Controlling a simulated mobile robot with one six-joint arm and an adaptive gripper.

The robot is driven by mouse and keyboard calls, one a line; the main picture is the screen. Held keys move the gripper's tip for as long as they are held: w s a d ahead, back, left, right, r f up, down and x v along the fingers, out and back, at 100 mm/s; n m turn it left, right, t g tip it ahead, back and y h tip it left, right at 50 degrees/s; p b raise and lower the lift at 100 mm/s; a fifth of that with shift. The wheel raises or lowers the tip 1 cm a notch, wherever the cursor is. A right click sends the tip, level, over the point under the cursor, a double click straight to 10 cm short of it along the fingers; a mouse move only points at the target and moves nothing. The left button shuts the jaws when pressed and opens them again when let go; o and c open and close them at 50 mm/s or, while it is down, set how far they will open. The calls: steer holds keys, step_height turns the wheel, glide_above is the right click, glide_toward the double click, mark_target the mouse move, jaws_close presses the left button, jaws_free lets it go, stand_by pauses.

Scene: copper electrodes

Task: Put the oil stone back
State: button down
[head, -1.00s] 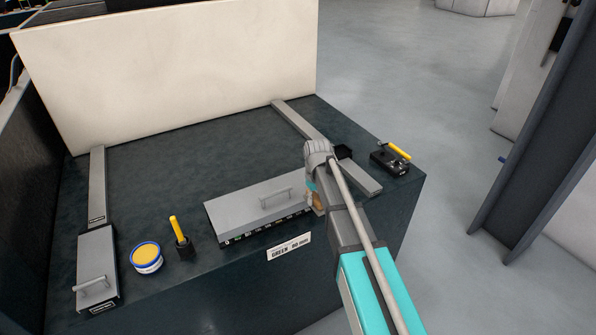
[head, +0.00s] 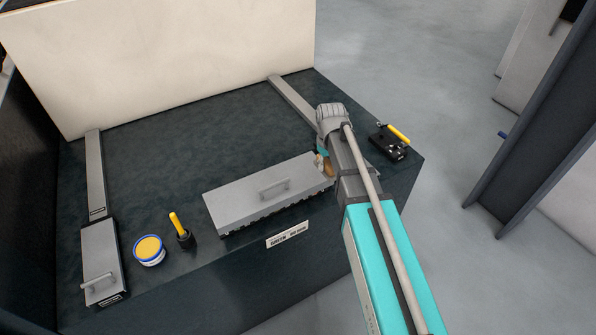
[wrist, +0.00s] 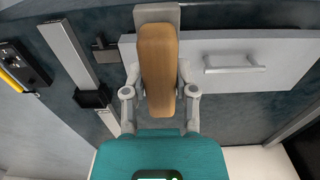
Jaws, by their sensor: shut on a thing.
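The oil stone (wrist: 159,68), a long tan block, stands out in the middle of the wrist view. My gripper (wrist: 159,84) is shut on it, with one finger on each side. In the head view the stone (head: 327,166) shows only as a small tan patch beside my arm, at the right end of a grey lidded box (head: 250,196). A small black open holder (wrist: 92,98) lies left of the stone in the wrist view, on a grey metal bar (wrist: 66,48). My arm hides the holder in the head view. The stone is apart from the holder.
A black device with a yellow handle (head: 389,147) sits near the table's right edge. A yellow-topped tin (head: 149,250), a yellow-handled tool (head: 178,228) and a grey handled plate (head: 102,262) stand at left. The dark table's middle back (head: 200,145) is clear.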

steer(key=shift+w+a, duration=0.1)
steer(key=b, duration=0.5)
glide_toward(300, 173)
steer(key=s+d+r, duration=0.2)
steer(key=s+d, duration=0.1)
steer(key=f+b, duration=0.1)
steer(key=w+a+f+b, duration=0.2)
steer(key=shift+f, duration=0.3)
steer(key=shift+w+a+f+b, duration=0.2)
steer(key=shift+a+f+b, duration=0.1)
steer(key=shift+b, duration=0.2)
steer(key=shift+w+a+f+b, duration=0.2)
steer(key=shift+w+f+b, duration=0.15)
steer(key=shift+f+b, duration=1.65)
